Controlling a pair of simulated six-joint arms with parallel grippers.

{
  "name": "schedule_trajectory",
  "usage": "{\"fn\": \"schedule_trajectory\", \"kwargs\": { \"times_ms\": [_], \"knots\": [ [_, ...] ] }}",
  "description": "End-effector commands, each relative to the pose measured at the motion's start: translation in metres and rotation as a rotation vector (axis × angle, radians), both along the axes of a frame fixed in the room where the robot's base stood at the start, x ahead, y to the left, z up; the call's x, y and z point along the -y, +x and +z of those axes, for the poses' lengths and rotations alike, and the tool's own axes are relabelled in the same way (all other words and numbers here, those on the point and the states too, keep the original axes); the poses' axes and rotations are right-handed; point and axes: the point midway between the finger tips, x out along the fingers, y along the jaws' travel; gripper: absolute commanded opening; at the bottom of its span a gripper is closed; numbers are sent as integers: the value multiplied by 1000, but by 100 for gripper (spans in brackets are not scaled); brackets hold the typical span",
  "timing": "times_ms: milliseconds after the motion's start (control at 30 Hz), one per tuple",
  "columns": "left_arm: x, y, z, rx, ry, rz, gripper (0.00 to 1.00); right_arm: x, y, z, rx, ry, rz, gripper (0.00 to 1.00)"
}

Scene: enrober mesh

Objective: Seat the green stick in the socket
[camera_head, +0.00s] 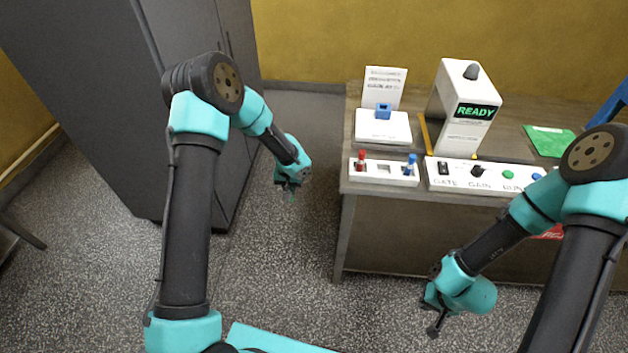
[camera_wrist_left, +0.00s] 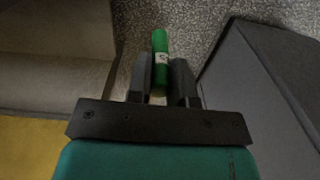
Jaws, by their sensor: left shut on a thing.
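The green stick (camera_wrist_left: 161,45) is held between the fingers of my left gripper (camera_wrist_left: 163,72) in the left wrist view, its free end reaching past the fingertips. In the head view my left gripper (camera_head: 290,190) hangs above the floor, left of the bench, and the stick is hard to make out. On the bench a white base (camera_head: 396,130) carries a blue block (camera_head: 383,110); I cannot tell for sure whether this is the socket. My right gripper (camera_head: 433,325) is in front of the bench, low at the right; its jaws are too small to read.
A white rack (camera_head: 388,179) at the bench's front edge holds a red stick (camera_head: 361,161) and a blue stick (camera_head: 410,165), with darker openings between. A control panel (camera_head: 455,181) and a white machine reading READY (camera_head: 462,135) stand right of it. A grey cabinet (camera_head: 100,110) stands at left.

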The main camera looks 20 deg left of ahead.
Motion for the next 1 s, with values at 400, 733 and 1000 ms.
{"fn": "schedule_trajectory", "kwargs": {
  "times_ms": [400, 733, 1000],
  "knots": [
    [-153, -24, 134, 7, -1, 344, 0, 0, 0, 0, 0, 0, 0, 0],
    [-241, -88, 235, 5, 1, 590, 0, 0, 0, 0, 0, 0, 0, 0],
    [-276, -135, 292, 3, 1, 717, 0, 0, 0, 0, 0, 0, 0, 0]
  ]
}}
